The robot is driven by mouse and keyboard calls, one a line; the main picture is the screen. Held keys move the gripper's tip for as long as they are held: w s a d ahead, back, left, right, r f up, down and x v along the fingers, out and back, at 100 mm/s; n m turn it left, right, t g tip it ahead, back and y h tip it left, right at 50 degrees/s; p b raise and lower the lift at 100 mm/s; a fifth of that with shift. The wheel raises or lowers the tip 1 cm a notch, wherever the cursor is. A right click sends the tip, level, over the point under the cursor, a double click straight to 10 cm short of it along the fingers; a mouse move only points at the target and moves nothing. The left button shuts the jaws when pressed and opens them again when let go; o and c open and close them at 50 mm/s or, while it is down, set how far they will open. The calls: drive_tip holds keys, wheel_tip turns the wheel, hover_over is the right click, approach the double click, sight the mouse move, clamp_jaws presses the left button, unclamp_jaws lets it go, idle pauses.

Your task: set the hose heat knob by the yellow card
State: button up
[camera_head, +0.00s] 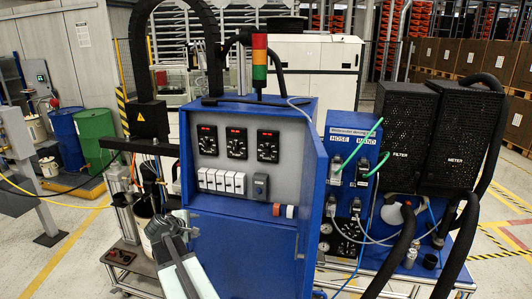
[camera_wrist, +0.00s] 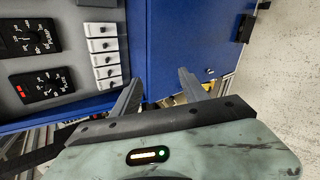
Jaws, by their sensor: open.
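A blue cabinet (camera_head: 245,220) has a grey panel with three black dials in a row: a left dial (camera_head: 211,140), a middle dial (camera_head: 236,143) and a right dial (camera_head: 268,146). Each has a red display above its scale. I cannot read in the head view which dial is the hose heat knob. The wrist view shows a lower dial (camera_wrist: 42,85) and an upper dial (camera_wrist: 28,36), turned sideways. I cannot make out a yellow card. My gripper (camera_head: 168,226) is open and empty, low at the cabinet's left front; its fingers (camera_wrist: 158,85) show apart in the wrist view.
White switches (camera_head: 222,181) and a grey switch (camera_head: 261,186) sit below the dials. The cabinet's blue side wall (camera_head: 309,205) stands forward at right. A HOSE and WAND box (camera_head: 348,150) with green leads and black hoses stands farther right. A signal tower (camera_head: 259,62) rises on top.

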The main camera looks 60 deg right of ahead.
drive_tip(key=s+d+r+n+h, duration=0.2)
drive_tip(key=d+r, duration=0.2)
drive_tip(key=d, duration=0.3)
drive_tip(key=s+d+r+n+h+p, duration=0.1)
drive_tip(key=d+r+n, duration=0.2)
drive_tip(key=d, duration=0.4)
drive_tip(key=s+d+r+n+h, duration=0.2)
drive_tip(key=d+r, duration=0.2)
drive_tip(key=d, duration=0.2)
drive_tip(key=n+t+h, duration=0.2)
drive_tip(key=n, duration=0.6)
approach(265, 154)
drive_tip(key=d, duration=0.2)
drive_tip(key=x, duration=0.7)
drive_tip(key=shift+w+d+p, duration=0.15)
drive_tip(key=shift+w+p, duration=0.1)
drive_tip(key=shift+p, duration=0.15)
clamp_jaws()
